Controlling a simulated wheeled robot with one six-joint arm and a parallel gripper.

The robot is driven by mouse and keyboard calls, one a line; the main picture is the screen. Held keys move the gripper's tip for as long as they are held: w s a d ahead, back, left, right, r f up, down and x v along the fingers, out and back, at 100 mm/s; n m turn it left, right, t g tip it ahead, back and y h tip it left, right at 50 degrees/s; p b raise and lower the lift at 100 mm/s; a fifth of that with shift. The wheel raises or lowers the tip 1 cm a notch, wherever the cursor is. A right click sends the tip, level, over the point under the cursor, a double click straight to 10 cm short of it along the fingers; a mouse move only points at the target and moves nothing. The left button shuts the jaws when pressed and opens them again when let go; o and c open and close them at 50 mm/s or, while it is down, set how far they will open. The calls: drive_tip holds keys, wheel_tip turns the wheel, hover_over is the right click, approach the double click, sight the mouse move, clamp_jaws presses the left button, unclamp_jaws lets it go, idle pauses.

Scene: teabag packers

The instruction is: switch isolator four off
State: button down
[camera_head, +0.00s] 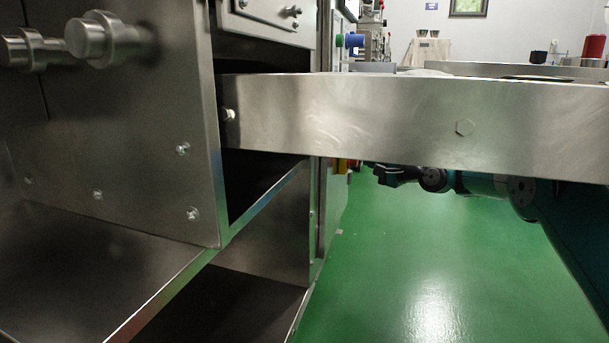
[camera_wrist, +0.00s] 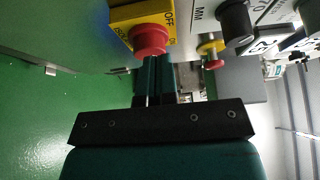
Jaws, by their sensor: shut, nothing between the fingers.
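A red rotary knob (camera_wrist: 149,40) sits on a yellow plate (camera_wrist: 127,14) in the wrist view. "OFF" and "ON" are printed on the plate. No number is readable on it. My gripper (camera_wrist: 154,62) is shut and empty, with its fingertips right at the knob. They overlap the knob's lower edge in the picture; I cannot tell whether they touch. In the head view, my gripper (camera_head: 380,174) is below a steel beam, close to a small yellow and red part (camera_head: 340,166) on the cabinet side.
A smaller red and yellow control (camera_wrist: 212,52) and a dark knob (camera_wrist: 235,22) are close by on the panel. The steel beam (camera_head: 400,125) crosses above my arm in the head view. The green floor (camera_head: 400,270) below is clear.

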drive_tip(key=shift+w+a+p, duration=0.25)
drive_tip(key=shift+a+p, duration=0.55)
drive_tip(key=shift+w+a+p, duration=0.2)
drive_tip(key=shift+a+p, duration=0.55)
drive_tip(key=shift+a, duration=0.05)
drive_tip(key=shift+a, duration=0.15)
